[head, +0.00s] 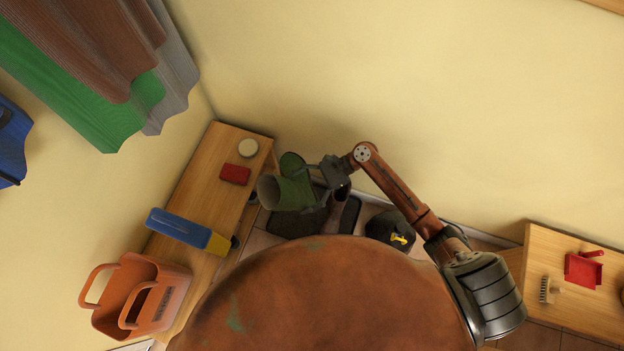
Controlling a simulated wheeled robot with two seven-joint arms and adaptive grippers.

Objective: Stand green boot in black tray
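The green boot (292,193) is in the middle of the head view, over the left part of the black tray (349,217). Its shaft is tipped, with the open top facing left. Its green foot end shows above the shaft. My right gripper (318,174) comes in from the right and is shut on the green boot at its right side; the fingertips are partly hidden against it. The boot hides part of the tray. A brown boot (337,211) stands in the tray, just below my gripper. My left gripper is not in view.
A wooden bench at left (205,187) holds a red block (235,174), a round pale item (248,147), a blue-yellow box (187,231) and an orange basket (160,293). A dark container (386,229) stands right of the tray. Another wooden table (577,300) is at right.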

